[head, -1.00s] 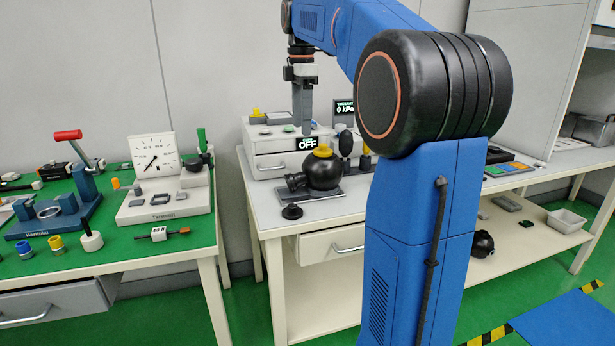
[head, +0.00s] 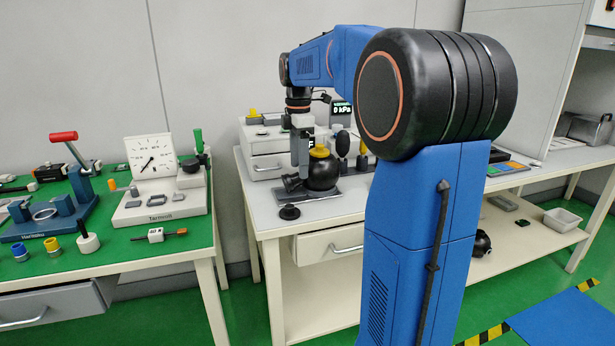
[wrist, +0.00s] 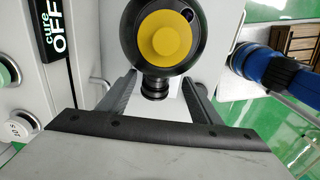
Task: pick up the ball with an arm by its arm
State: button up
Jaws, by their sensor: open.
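The black ball (head: 324,174) with a yellow cap (head: 319,151) sits on a grey plate on the white bench. Its short black arm (head: 292,183) sticks out to the left. My gripper (head: 300,176) points down beside the ball, over that arm, and hides part of it. In the wrist view the ball (wrist: 132,42) is at the top centre. Its arm (wrist: 154,88) points down the picture, between the two spread fingers of my gripper (wrist: 160,88). The fingers look apart from the arm on both sides.
A white instrument box (head: 262,155) stands behind the ball. A dark bulb (head: 342,144) stands close behind, to the right. A black knob-like disc (head: 289,212) lies at the bench's front left. A green-topped table (head: 110,240) with gauges and tools is at left.

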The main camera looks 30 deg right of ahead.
jog(key=f, duration=0.5)
jog(key=shift+w+d, duration=0.1)
jog(key=shift+w, duration=0.1)
jog(key=c, duration=1.5)
jog(key=shift+o, duration=0.2)
